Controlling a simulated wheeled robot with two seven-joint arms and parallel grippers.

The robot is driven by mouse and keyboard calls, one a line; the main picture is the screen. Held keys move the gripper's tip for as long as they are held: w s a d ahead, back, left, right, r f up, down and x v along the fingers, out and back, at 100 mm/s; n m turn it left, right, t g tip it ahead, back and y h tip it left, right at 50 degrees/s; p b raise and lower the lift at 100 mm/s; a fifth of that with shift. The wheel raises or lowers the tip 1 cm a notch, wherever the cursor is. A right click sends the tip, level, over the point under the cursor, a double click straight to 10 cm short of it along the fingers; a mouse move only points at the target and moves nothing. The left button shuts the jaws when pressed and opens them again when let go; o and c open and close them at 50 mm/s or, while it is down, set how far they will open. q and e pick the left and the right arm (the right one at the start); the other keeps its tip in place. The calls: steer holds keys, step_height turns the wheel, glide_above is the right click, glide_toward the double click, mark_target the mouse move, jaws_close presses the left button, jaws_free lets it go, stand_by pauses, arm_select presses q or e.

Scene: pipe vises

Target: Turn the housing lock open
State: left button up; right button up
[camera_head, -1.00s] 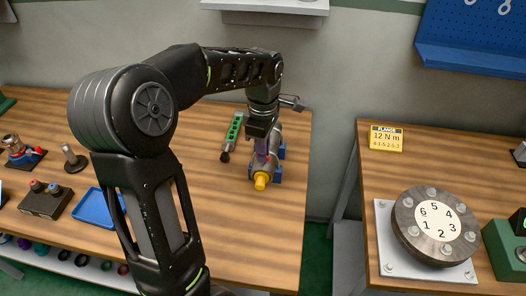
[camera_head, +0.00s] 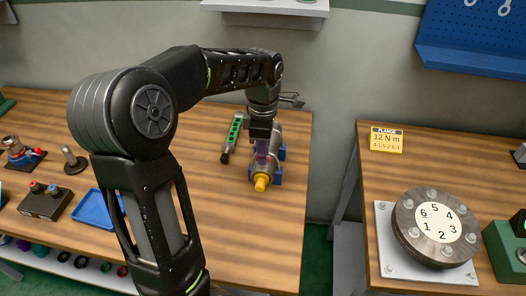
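A grey cylindrical housing with a yellow end cap (camera_head: 261,182) lies on blue supports (camera_head: 281,153) near the right edge of the left wooden table. My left arm reaches over from the left, and my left gripper (camera_head: 263,150) points down at the housing's top. The gripper is at or just above a small purple-red part on the housing, which I take to be the lock. The fingertips are small and partly hidden, so I cannot tell whether they are open or closed on it. My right gripper does not show.
A green-and-black tool (camera_head: 231,137) lies just left of the housing. A gap separates this table from the right one, which holds a numbered flange (camera_head: 433,229) and a yellow card (camera_head: 386,140).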

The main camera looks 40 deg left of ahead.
arm_select(q)
steer(key=shift+o, duration=1.2)
step_height(320, 180, up, 8)
steer(key=shift+f+b, duration=0.1)
steer(key=shift+b, duration=0.35)
steer(key=shift+d+f, duration=0.1)
